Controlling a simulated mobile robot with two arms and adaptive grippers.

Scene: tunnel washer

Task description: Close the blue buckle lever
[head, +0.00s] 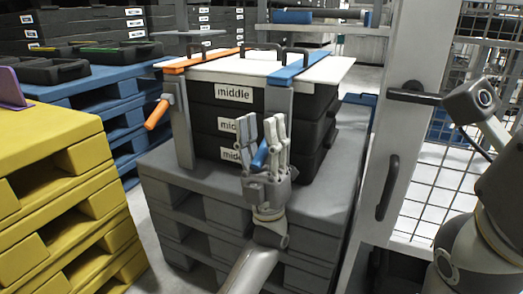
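The blue buckle lever (260,154) shows in the head view on the front of a grey upright strap plate (279,101), below the blue strap (298,68). The lever slants down to the left. My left gripper (259,124) is in front of it with its fingers pointing up and spread apart. The lever shows between the fingers; I cannot tell whether they touch it. The fingers hide part of the lever and the plate.
A stack of black cases labelled "middle" (234,93) stands on a grey pallet stack (172,170). An orange lever (157,114) sticks out at its left. Yellow pallets (62,160) stand at left. A grey door frame (398,110) with handles is close on the right.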

